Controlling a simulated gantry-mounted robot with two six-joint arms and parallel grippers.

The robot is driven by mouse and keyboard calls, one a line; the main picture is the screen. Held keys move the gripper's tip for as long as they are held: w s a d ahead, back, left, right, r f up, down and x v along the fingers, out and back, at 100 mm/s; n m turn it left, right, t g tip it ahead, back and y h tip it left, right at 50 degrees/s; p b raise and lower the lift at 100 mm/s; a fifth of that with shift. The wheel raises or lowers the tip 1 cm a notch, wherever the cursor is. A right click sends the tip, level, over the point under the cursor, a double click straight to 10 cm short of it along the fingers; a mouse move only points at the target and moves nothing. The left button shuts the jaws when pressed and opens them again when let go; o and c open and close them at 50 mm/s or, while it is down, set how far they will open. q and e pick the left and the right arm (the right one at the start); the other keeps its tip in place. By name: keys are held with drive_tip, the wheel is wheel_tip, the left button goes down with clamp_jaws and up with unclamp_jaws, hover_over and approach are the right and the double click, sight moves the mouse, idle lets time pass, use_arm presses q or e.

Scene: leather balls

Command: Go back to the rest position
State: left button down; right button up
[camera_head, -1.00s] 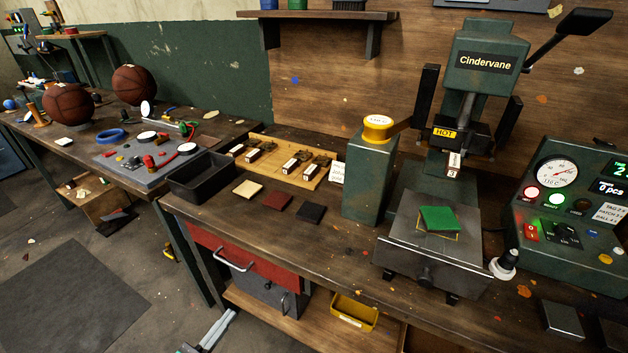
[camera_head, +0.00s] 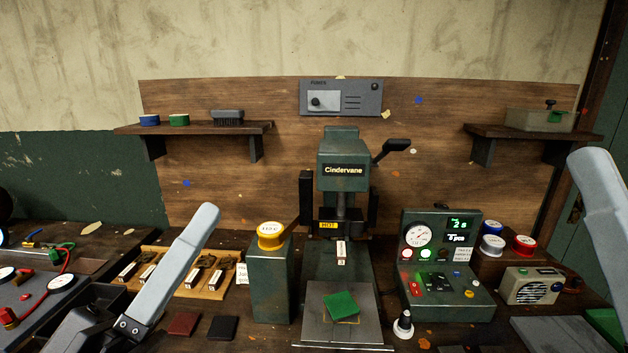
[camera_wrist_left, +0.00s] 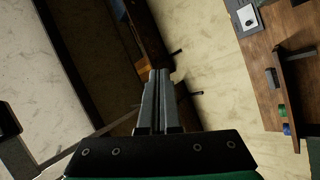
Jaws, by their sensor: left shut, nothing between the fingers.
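My left gripper shows in the left wrist view (camera_wrist_left: 158,78), with its two grey fingers together and nothing between them. It points toward the wall area, clear of the bench objects. A green square (camera_head: 341,303) lies on the plate of the Cindervane press (camera_head: 343,172).
A yellow-capped post (camera_head: 271,280) stands left of the press. A control panel (camera_head: 440,285) and a small radio-like box (camera_head: 532,287) stand to its right. A wooden tray (camera_head: 213,283) and dark patches lie near my left arm. Shelves (camera_head: 195,128) hang above.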

use_arm(q)
drive_tip(key=s+a+r+m+t+y, duration=0.4)
drive_tip(key=s+a+r+t+y, duration=0.3)
drive_tip(key=y, duration=0.4)
wheel_tip(320, 180, up, 38)
drive_tip(key=m+g+p, duration=0.1)
drive_tip(key=p, duration=3.7)
drive_tip(key=shift+w+a, duration=0.2)
drive_tip(key=shift+a, duration=0.15)
